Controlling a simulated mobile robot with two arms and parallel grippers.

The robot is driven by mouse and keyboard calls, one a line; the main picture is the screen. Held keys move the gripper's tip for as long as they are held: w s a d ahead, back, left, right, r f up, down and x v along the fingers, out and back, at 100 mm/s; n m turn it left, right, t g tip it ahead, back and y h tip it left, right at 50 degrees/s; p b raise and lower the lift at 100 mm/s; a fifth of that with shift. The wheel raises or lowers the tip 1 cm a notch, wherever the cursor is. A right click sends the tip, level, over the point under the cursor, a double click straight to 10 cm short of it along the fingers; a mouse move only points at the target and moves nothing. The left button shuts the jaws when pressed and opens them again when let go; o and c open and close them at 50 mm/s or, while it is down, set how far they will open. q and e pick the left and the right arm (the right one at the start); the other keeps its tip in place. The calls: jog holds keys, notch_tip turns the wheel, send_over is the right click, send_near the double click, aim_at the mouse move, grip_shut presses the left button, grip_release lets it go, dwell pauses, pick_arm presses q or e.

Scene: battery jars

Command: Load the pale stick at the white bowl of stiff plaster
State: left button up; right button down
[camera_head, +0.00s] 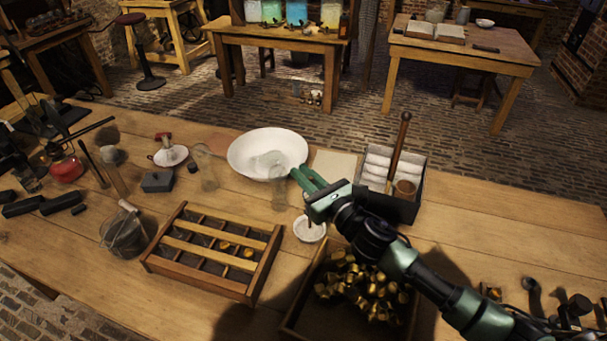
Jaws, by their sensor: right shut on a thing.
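The small white bowl (310,230) with pale stuff in it stands on the bench, between the slatted wooden rack and the box of brass pieces. My right gripper (302,180) reaches in from the lower right and is shut, just above and behind the small bowl in the picture. The pale stick in its jaws is mostly hidden by the gripper. I cannot tell whether the stick's lower end touches the plaster. My left gripper is not in view.
A large white basin (240,150) and clear glass jars (205,168) stand behind. The wooden rack (165,262) is left of the small bowl. A box of brass pieces (292,322) is in front. A grey box (418,208) with white rolls and an upright stick stands to the right.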

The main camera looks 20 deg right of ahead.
jog(key=shift+f+b, duration=0.45)
jog(key=shift+f, duration=0.05)
dwell(0.8)
jog(key=shift+f, duration=0.1)
dwell(0.8)
notch_tip(320, 180, up, 7)
jog(key=p, duration=0.7)
dwell(0.7)
